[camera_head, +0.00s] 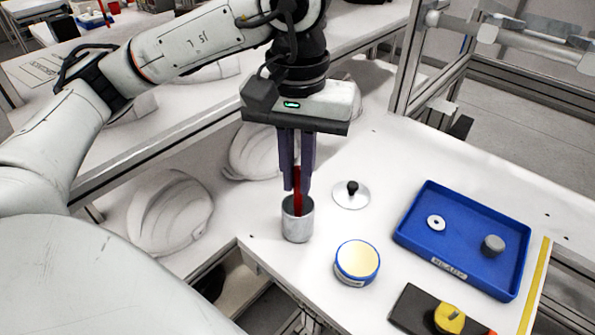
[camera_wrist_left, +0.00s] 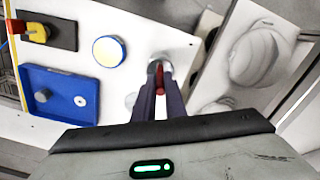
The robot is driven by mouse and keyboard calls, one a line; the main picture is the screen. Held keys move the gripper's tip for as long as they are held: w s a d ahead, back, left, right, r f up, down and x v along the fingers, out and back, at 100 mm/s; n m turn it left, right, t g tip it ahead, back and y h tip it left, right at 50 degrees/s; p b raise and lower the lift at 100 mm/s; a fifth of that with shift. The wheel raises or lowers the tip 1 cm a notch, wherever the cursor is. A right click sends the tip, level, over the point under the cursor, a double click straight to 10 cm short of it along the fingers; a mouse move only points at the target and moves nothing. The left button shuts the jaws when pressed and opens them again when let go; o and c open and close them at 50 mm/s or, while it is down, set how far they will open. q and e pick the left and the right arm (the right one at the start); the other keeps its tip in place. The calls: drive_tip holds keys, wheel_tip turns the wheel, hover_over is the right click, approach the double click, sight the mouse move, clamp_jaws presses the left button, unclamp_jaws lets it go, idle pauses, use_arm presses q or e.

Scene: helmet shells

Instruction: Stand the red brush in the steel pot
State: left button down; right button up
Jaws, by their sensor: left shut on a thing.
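The red brush (camera_head: 298,193) is upright, with its lower end inside the mouth of the steel pot (camera_head: 298,226). My left gripper (camera_head: 297,186) points straight down over the pot and is shut on the upper part of the brush. The pot stands near the left edge of the white table. In the left wrist view the red brush (camera_wrist_left: 160,83) shows between the fingers, with the pot rim (camera_wrist_left: 153,66) just beyond. Whether the brush touches the pot's bottom is hidden by the pot wall. My right gripper is in neither view.
A lid with a black knob (camera_head: 351,194) lies right of the pot. A blue-rimmed round tin (camera_head: 357,262) is in front of it. A blue tray (camera_head: 420,240) holds a washer and a grey cylinder. A black plate with a yellow knob (camera_head: 449,318) is at the front. White helmet shells (camera_head: 170,212) are left.

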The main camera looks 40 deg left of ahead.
use_arm(q)
drive_tip(key=shift+f+b, duration=0.3)
drive_tip(key=shift+b, duration=0.05)
drive_tip(key=c, duration=1.8)
unclamp_jaws()
drive_tip(key=shift+r, duration=0.15)
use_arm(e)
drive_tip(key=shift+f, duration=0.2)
